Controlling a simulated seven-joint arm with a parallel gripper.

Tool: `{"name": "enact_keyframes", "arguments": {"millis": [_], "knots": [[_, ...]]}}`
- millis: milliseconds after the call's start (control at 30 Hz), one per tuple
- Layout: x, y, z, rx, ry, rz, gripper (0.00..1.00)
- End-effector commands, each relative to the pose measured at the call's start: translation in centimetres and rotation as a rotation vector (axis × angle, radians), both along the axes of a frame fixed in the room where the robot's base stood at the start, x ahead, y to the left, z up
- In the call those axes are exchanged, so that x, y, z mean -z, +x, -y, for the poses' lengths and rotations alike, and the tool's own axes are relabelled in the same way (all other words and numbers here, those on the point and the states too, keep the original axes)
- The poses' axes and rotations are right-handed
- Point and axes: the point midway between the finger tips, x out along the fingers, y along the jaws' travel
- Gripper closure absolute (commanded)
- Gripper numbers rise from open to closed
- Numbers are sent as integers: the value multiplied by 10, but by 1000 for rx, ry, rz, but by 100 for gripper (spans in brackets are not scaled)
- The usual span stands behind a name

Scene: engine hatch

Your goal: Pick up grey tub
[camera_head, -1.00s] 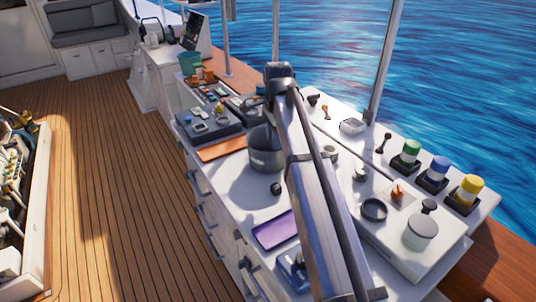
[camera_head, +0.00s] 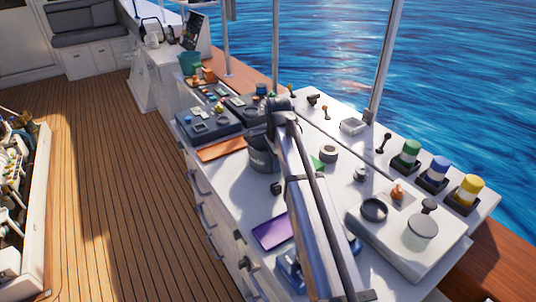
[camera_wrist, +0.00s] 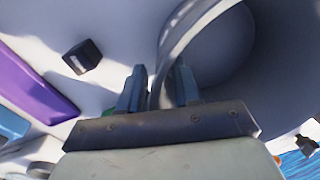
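The grey tub (camera_head: 259,158) stands on the white worktop, partly hidden behind my arm in the head view. In the wrist view the tub (camera_wrist: 215,45) fills the upper right, and I look down into its round hollow. My gripper (camera_wrist: 158,75) is at the tub's rim on the side facing the purple slab. Its two fingers stand apart, one outside the wall and one inside, with the rim passing between them. A gap seems to show beside the wall. In the head view the fingers are hidden by my arm.
A small black block (camera_wrist: 83,57) and a purple slab (camera_head: 272,231) lie near the tub. A green piece (camera_head: 316,163) and a grey ring (camera_head: 328,154) are to its right. Green, blue and yellow-topped containers line the right edge.

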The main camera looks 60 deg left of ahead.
Motion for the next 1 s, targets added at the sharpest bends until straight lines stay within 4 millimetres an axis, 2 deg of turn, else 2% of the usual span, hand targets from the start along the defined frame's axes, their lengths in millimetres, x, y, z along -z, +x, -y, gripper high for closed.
{"name": "enact_keyframes", "arguments": {"millis": [167, 500, 1000], "knots": [[0, 0, 0, 0, 0, 0, 68], [0, 0, 0, 0, 0, 0, 100], [-1, 0, 0, 0, 1, 0, 100]]}}
